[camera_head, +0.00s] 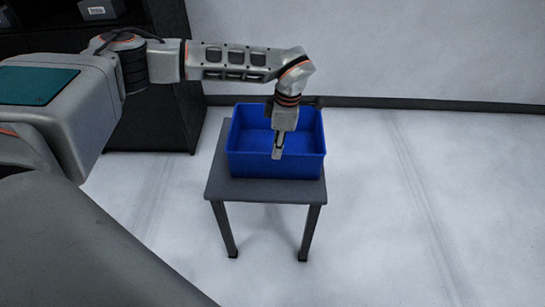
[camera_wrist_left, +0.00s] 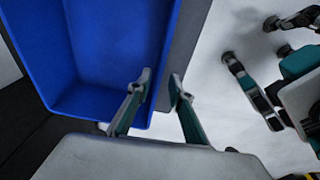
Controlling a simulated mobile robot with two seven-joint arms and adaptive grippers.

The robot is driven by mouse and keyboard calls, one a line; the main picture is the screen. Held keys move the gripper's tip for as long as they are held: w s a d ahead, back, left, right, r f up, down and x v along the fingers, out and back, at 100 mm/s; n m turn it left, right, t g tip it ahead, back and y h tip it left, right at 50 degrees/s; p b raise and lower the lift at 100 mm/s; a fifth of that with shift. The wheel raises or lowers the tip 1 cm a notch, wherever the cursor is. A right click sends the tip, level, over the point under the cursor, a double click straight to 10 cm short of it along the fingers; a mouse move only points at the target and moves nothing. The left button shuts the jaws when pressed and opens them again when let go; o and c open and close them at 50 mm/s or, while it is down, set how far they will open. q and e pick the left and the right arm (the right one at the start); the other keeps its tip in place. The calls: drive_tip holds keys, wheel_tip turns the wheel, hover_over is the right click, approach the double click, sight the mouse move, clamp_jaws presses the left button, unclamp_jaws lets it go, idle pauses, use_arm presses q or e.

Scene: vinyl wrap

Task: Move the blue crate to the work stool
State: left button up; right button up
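The blue crate (camera_head: 300,165) is an open-topped box, upright on a small dark grey table (camera_head: 222,188) with straight legs. I cannot tell whether this table is the work stool. My left gripper (camera_head: 277,153) points down at the crate's near wall. In the left wrist view, the fingers of my left gripper (camera_wrist_left: 160,80) are apart. One finger is over the inside of the blue crate (camera_wrist_left: 115,40) and the other is beyond its rim, with the rim between them. Contact with the wall is not clear. My right gripper does not show.
A black shelf unit (camera_head: 160,125) stands left of the table, with grey boxes (camera_head: 100,8) on it. A white wall with a dark skirting (camera_head: 430,103) runs behind. The pale floor (camera_head: 400,220) to the right is clear.

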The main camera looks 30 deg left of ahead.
use_arm(q)
drive_tip(key=s+d+f+g+h, duration=0.2)
drive_tip(key=s+d+h, duration=0.45)
drive_tip(key=d, duration=0.75)
drive_tip(key=s+d+f+g+h, duration=0.25)
drive_tip(key=s+d, duration=0.75)
drive_tip(key=d, duration=0.5)
drive_tip(key=s+d+r+n+t+h, duration=0.4)
drive_tip(key=d+r+n+h, duration=0.5)
drive_tip(key=d+r+h, duration=0.3)
drive_tip(key=w+a+r+n+t, duration=0.3)
drive_tip(key=w+a+n+t, duration=0.15)
drive_tip(key=n+t, duration=0.7)
drive_tip(key=w+a+f+n+t+y, duration=0.3)
drive_tip(key=a+f+n+t+y, duration=0.2)
drive_tip(key=a+f+n+y, duration=0.6)
drive_tip(key=s+a+f+n+g+y, duration=0.4)
drive_tip(key=s+a+f+n+y, duration=0.2)
drive_tip(key=s+a+f+n, duration=0.5)
drive_tip(key=s+a+f, duration=0.3)
drive_tip(key=a+f, duration=0.1)
drive_tip(key=shift+a+g, duration=0.3)
drive_tip(key=shift+g, duration=0.1)
